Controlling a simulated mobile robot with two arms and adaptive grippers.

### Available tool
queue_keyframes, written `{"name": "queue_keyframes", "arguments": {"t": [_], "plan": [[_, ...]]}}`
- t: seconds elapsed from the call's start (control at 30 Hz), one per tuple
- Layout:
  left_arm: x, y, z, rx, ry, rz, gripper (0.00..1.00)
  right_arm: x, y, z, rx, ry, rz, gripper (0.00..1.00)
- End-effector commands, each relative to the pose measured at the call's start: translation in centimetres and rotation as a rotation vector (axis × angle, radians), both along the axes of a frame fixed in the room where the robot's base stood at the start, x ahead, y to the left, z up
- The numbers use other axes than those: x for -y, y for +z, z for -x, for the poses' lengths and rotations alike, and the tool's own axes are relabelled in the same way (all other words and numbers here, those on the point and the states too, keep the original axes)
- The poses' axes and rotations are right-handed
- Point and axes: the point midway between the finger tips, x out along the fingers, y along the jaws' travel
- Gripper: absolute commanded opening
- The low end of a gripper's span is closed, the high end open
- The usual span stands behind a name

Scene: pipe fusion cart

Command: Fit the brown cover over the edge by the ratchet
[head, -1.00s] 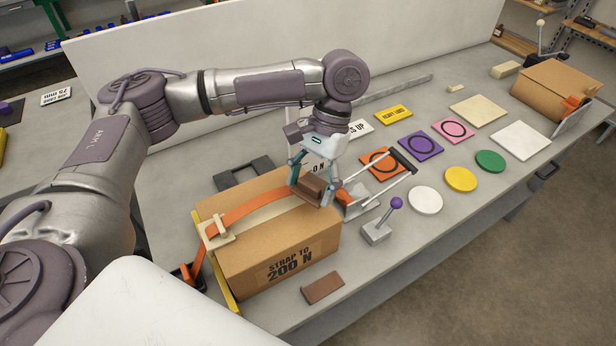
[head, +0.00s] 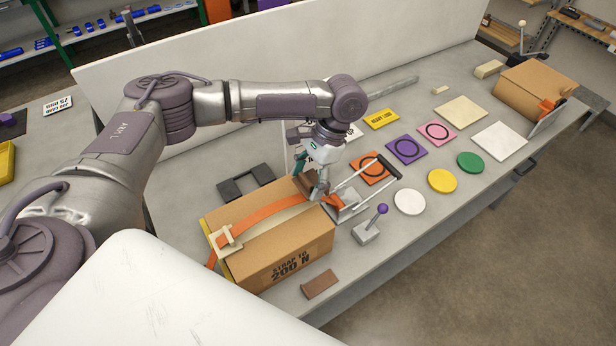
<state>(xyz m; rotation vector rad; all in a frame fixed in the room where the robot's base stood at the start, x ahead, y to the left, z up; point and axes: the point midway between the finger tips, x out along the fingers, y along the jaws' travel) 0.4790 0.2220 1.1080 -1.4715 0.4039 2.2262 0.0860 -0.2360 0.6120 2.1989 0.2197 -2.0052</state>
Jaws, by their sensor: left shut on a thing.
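My left gripper (head: 312,184) is shut on a brown cover (head: 302,183) at the ratchet-side top edge of the cardboard box (head: 250,250). Its fingers hide part of the cover, and I cannot tell whether it touches the box or strap. An orange strap (head: 268,214) runs over the box top, past the cover, to the metal ratchet (head: 346,208), whose long lever ends in a black grip (head: 384,164). A second brown cover (head: 321,284) lies on the table in front of the box. My right gripper is not in view.
A cream corner piece (head: 227,238) sits under the strap at the box's left end. A purple-knobbed lever (head: 372,226) stands close right of the box. Coloured discs and square plates lie farther right. A white panel (head: 300,60) stands behind.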

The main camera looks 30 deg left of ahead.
Motion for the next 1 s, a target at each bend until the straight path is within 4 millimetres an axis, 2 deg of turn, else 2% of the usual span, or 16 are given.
{"name": "queue_keyframes", "arguments": {"t": [0.7,0.77,1.0], "plan": [[0.0,-5.3,0.0,0.0,0.002,-0.001,0.43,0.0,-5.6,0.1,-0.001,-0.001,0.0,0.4],[0.0,-5.3,0.1,-0.001,0.003,0.0,0.43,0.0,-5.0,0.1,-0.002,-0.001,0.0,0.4],[0.0,-7.2,0.1,-0.002,0.003,0.0,0.43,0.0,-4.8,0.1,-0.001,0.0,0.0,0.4]]}}
